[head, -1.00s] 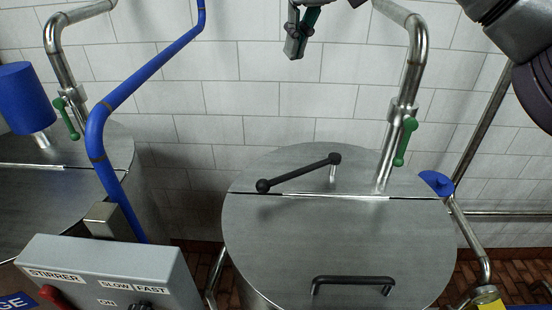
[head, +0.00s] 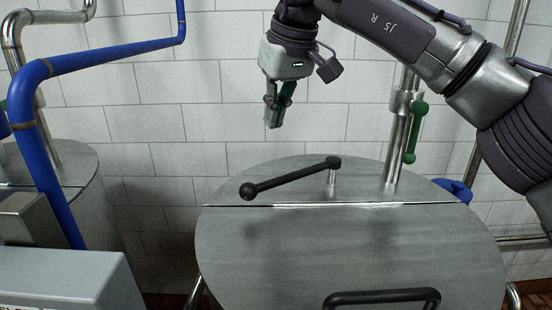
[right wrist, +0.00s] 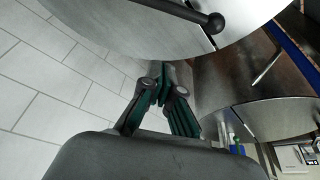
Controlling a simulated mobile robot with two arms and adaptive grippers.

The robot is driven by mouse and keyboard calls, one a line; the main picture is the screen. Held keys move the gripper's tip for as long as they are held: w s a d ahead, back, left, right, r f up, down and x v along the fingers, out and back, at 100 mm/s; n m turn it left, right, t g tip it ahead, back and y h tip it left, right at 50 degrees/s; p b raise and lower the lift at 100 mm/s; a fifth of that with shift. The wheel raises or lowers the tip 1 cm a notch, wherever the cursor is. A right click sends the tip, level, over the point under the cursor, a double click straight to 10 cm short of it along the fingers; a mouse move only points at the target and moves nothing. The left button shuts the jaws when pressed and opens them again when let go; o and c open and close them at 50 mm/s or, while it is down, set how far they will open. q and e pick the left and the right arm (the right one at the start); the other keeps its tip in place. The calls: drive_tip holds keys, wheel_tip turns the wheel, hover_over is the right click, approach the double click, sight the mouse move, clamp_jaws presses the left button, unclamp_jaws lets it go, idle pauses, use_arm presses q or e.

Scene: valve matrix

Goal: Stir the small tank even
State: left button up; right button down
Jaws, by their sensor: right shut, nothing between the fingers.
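A round steel tank (head: 300,245) with a flat lid fills the lower middle of the head view. A black crank arm (head: 292,178) with a ball knob (head: 247,190) at its left end sits on a short post on the lid. The crank arm also shows at the top of the right wrist view (right wrist: 180,9). My right gripper (head: 272,120) is shut and empty, pointing down above the back of the lid, higher than the crank and apart from it. It also shows in the right wrist view (right wrist: 168,82). My left gripper is out of view.
A green-handled valve (head: 416,132) is on the steel pipe behind the lid. A black lid handle (head: 382,296) is at the front. A second tank (head: 75,165), a blue pipe (head: 48,150) and a grey control box (head: 65,278) stand left. A tiled wall (head: 165,155) is behind.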

sight(295, 176)
drive_tip(key=x, duration=0.9)
drive_tip(key=shift+d+f+p, duration=0.1)
drive_tip(key=shift+f+p, duration=0.25)
drive_tip(key=shift+p, duration=0.05)
drive_tip(key=shift+s+d+f, duration=0.1)
drive_tip(key=shift+s+d, duration=0.4)
drive_tip(key=shift+s, duration=0.3)
drive_tip(key=shift+s+d+f, duration=0.1)
drive_tip(key=shift+s+d, duration=0.4)
drive_tip(key=shift+s, duration=0.25)
drive_tip(key=shift+a, duration=0.1)
